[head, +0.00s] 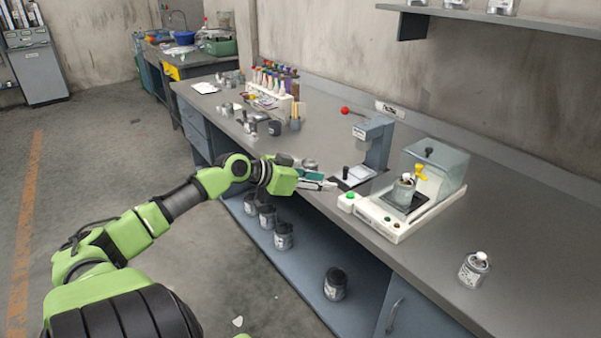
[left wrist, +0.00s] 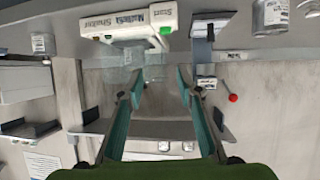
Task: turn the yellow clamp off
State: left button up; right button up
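My left gripper (head: 326,183) is at the bench's front edge, left of the machine and apart from the clamp. In the left wrist view, its two teal fingers (left wrist: 160,82) are spread with nothing between them. My right gripper is in neither view.
A grey press (head: 376,143) with a red-knobbed lever (head: 345,110) stands behind my left gripper. The right bench top is mostly clear.

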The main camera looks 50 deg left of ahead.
pick_arm(q)
jog(key=shift+n+y, duration=0.4)
jog(key=shift+s+a+f, duration=0.2)
jog(key=shift+a+f, duration=0.2)
jog(key=shift+f, duration=0.2)
jog(key=shift+s+a+f, duration=0.25)
jog(key=shift+a+f, duration=0.2)
jog(key=shift+f, duration=0.2)
jog(key=shift+s+a+f, duration=0.2)
jog(key=shift+a+f, duration=0.2)
jog(key=shift+f, duration=0.2)
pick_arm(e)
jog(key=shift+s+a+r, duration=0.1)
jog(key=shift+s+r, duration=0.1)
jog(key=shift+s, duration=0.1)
